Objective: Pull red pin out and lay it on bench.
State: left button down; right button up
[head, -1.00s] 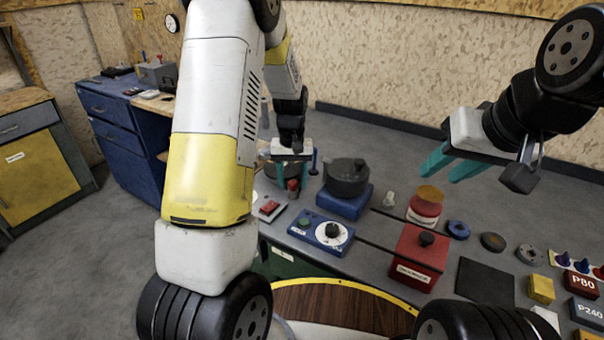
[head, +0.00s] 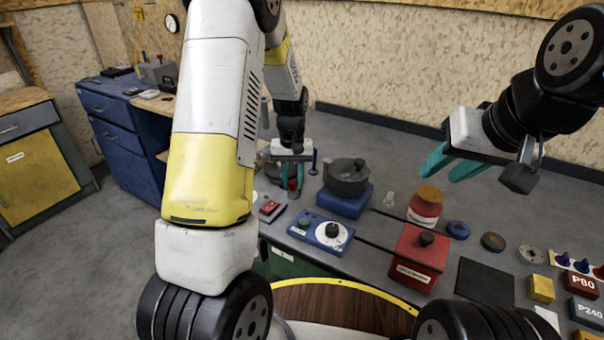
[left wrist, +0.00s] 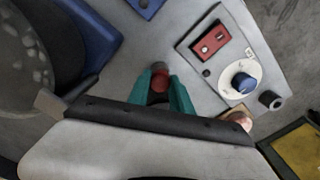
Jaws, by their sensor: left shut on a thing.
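The red pin (head: 292,184) is at the left part of the grey bench (head: 375,222), its lower part hard to see. My left gripper (head: 291,182), with teal fingers, reaches down from above and is shut on the pin. In the left wrist view the pin's red round head (left wrist: 159,70) shows between the teal fingertips (left wrist: 160,84). I cannot tell whether the pin still sits in a hole. My right gripper (head: 452,168) hangs above the bench at the right, its teal fingers apart with nothing between them.
Right of the pin stands a dark round pot on a blue base (head: 345,198). Nearer are a red switch box (head: 270,209) and a blue control box (head: 320,230). A red box (head: 417,258) and a red-and-yellow button (head: 426,203) stand farther right. A black mat (head: 485,279) lies bare.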

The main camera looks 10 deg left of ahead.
aim_at(293, 181)
pick_arm(q)
jog(key=shift+r, duration=0.2)
jog(key=shift+r, duration=2.25)
jog(key=shift+r, duration=0.15)
jog(key=shift+r, duration=1.9)
